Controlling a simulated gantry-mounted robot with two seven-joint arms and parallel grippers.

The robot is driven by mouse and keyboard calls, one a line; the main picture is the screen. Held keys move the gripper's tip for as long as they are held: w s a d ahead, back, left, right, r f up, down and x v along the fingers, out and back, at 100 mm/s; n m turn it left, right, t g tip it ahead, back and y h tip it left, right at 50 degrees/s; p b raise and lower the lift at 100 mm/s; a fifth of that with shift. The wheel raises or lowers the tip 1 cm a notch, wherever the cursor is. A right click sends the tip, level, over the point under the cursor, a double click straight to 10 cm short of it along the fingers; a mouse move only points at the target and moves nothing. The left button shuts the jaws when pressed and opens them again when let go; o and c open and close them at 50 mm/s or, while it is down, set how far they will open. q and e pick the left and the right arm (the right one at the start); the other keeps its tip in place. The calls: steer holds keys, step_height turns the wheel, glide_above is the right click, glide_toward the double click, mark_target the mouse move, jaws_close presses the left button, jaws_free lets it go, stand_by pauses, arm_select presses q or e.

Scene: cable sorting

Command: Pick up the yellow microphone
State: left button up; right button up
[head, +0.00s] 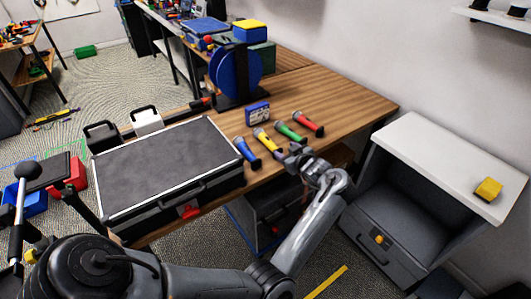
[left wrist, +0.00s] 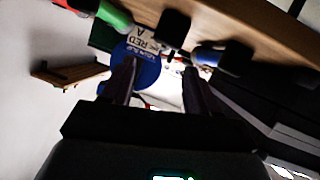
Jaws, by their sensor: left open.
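The yellow microphone (head: 263,137) lies on the wooden table in the head view, between a blue microphone (head: 243,147) and a green microphone (head: 287,131). My left gripper (head: 292,156) is open and empty near the table's front edge, close to the yellow microphone's dark near end. In the left wrist view, its two fingers (left wrist: 160,68) point toward the table edge. A black end (left wrist: 174,27) shows there between the green microphone (left wrist: 114,14) and the blue one (left wrist: 207,56); no yellow is clear. My right gripper is not in view.
A red microphone (head: 308,124) lies right of the green one. A large black case (head: 160,165) covers the table's left part. Behind the microphones stand a small blue box (head: 257,113) and a blue reel (head: 238,72). A white-topped cabinet (head: 440,150) stands at right.

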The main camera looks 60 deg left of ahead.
mark_target(277, 148)
arm_select(q)
steer(key=shift+g, duration=0.4)
steer(key=b+x, duration=0.1)
steer(key=x, duration=0.2)
steer(key=b+x, duration=0.1)
steer(key=x, duration=0.1)
steer(key=shift+a+f, duration=0.2)
steer(key=shift+f, duration=0.35)
steer(key=shift+a+f+b, duration=0.25)
steer(key=shift+a+b, duration=0.1)
steer(key=b+x, duration=0.1)
steer(key=x, duration=0.2)
steer(key=shift+a+f+b, duration=0.1)
steer(key=shift+b, duration=0.2)
steer(key=shift+a+f, duration=0.1)
steer(key=shift+a, duration=0.45)
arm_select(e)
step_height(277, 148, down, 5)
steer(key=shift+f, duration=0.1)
